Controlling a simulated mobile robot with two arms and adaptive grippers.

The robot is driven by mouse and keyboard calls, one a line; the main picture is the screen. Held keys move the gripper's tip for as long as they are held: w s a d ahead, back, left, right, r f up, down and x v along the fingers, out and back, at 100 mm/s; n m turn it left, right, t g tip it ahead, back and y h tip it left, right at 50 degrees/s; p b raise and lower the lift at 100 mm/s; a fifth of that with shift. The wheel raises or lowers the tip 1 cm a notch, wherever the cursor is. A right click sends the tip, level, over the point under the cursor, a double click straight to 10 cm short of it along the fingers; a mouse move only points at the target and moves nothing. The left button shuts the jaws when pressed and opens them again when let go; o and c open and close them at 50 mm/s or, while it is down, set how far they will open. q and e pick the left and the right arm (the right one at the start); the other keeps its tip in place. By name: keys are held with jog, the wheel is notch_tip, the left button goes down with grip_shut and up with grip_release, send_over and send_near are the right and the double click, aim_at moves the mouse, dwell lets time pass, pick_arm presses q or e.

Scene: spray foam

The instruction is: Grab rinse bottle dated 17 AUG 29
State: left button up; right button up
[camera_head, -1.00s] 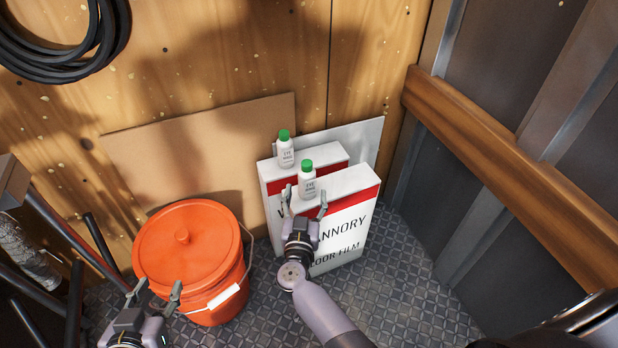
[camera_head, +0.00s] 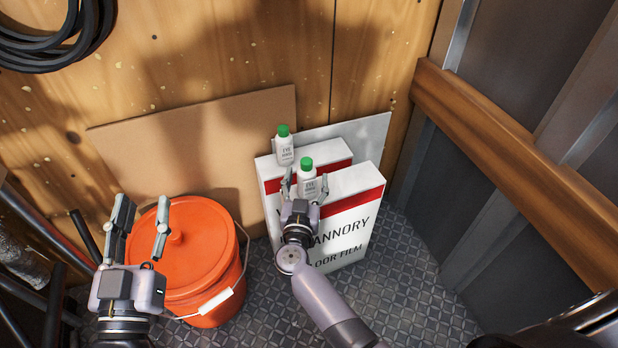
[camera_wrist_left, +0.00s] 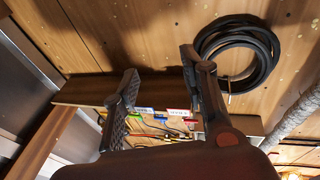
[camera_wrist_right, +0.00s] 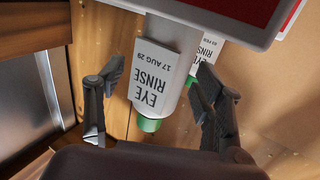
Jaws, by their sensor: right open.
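Two small white bottles with green caps stand upright on white boxes with red bands. The front bottle (camera_head: 309,183) shows in the right wrist view upside down, its label (camera_wrist_right: 155,78) reading EYE RINSE 17 AUG 29. The rear bottle (camera_head: 285,150) is partly hidden there; its label (camera_wrist_right: 209,52) reads EYE RINSE with a different, partly legible date. My right gripper (camera_head: 304,188) is open, its fingers on either side of the front bottle, with gaps visible in the wrist view (camera_wrist_right: 160,85). My left gripper (camera_head: 142,228) is open and empty above the orange bucket.
The front box (camera_head: 350,222) and rear box (camera_head: 330,160) stand against a metal sheet and plywood wall. The lidded orange bucket (camera_head: 205,255) stands left of them. Dark pipes (camera_head: 40,240) lean at far left. A wooden rail (camera_head: 510,170) runs along the right wall.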

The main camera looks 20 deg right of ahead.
jog(key=shift+w+d, duration=0.1)
jog(key=shift+w, duration=0.25)
pick_arm(q)
jog(key=shift+d+r+t, duration=0.2)
jog(key=shift+r+t, duration=0.4)
jog(key=shift+r, duration=0.25)
pick_arm(e)
jog(key=c, duration=1.4)
